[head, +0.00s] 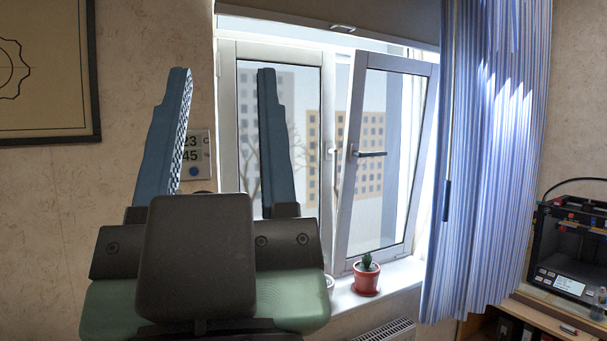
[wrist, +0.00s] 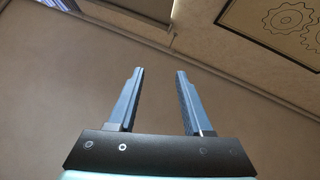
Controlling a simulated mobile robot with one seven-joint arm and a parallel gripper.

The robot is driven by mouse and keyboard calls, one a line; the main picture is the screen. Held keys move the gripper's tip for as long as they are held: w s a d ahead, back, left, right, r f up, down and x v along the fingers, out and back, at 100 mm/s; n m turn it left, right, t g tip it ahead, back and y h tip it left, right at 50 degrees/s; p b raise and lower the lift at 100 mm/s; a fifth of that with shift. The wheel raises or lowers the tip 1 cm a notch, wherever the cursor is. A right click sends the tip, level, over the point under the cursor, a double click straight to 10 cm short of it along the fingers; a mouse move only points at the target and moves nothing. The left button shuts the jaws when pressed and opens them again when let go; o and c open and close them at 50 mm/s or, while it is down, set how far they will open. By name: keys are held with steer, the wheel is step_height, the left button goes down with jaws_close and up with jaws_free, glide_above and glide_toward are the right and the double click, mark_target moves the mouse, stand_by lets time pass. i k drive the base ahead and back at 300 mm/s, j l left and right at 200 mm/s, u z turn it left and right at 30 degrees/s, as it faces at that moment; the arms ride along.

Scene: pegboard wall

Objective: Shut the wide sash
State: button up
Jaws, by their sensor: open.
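In the head view the window has two sashes. The right sash (head: 345,215) stands tilted, its top leaning into the room, and its dark handle (head: 370,153) lies horizontal. The left sash (head: 228,130) looks closed, with a pale handle (head: 330,153); my gripper hides part of it. I cannot tell surely which sash is the wide one. My gripper (head: 223,70) is open and empty, fingers pointing up, in front of the wall and left sash, apart from the tilted sash. In the wrist view my gripper (wrist: 160,70) has nothing between its fingers.
A small cactus in a red pot (head: 366,280) stands on the sill below the right sash. A striped curtain (head: 495,150) hangs at the right, close to that sash. A raised blind (head: 390,22) is above. A printer (head: 575,245) stands far right; a radiator (head: 388,331) is below.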

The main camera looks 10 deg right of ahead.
mark_target(362, 59)
steer(key=i+l, duration=0.35)
steer(key=l, duration=0.15)
steer(key=i+l, duration=0.35)
steer(key=l, duration=0.15)
steer(key=i+l, duration=0.35)
steer(key=l, duration=0.15)
steer(key=i+l, duration=0.3)
steer(key=l, duration=0.2)
steer(key=i+l, duration=0.35)
steer(key=l, duration=0.15)
steer(key=i+l, duration=0.35)
steer(key=l, duration=0.15)
